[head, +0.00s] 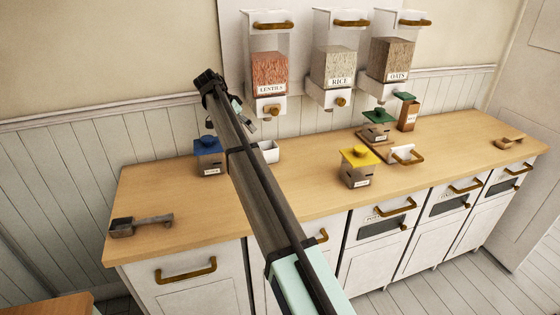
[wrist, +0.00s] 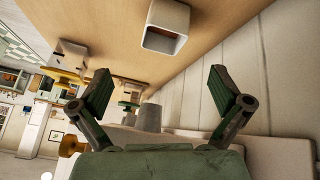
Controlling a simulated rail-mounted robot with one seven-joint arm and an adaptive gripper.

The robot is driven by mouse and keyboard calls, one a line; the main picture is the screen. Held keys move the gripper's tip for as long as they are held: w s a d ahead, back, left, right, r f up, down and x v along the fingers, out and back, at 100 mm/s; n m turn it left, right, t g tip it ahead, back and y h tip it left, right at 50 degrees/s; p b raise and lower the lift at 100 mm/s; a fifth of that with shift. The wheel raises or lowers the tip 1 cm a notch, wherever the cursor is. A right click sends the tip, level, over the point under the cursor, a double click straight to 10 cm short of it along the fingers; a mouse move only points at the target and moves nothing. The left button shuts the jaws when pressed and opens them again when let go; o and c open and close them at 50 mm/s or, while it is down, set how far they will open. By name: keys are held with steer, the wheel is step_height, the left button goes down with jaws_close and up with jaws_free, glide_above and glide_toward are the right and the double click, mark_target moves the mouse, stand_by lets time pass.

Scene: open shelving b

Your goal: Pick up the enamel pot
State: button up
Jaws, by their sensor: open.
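A white, open-topped square pot, which looks like the enamel pot (head: 269,151), stands on the wooden counter just right of my arm in the head view. My arm hides part of its left side. In the wrist view the white pot (wrist: 165,27) is near the top edge, its open mouth showing, beyond my fingertips. My gripper (wrist: 160,86) is open, with nothing between its fingers, and apart from the pot. In the head view my gripper (head: 247,122) is partly hidden by my arm, above the counter near the wall.
The lentils dispenser (head: 269,80) hangs close to my gripper. A blue-lidded box (head: 208,158) stands left of my arm; a yellow-lidded box (head: 357,168) stands right. A scoop (head: 140,226) lies at the counter's left end. The counter's (head: 185,205) front left is clear.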

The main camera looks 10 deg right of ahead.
mark_target(268, 151)
steer(key=p+x, duration=0.1)
steer(key=x, duration=0.4)
steer(key=p+x, duration=0.1)
steer(key=x, duration=0.5)
steer(key=w+p+x, duration=0.1)
steer(key=p+x, duration=0.1)
steer(key=x, duration=0.3)
steer(key=shift+d, duration=0.15)
steer(key=c, duration=1.2)
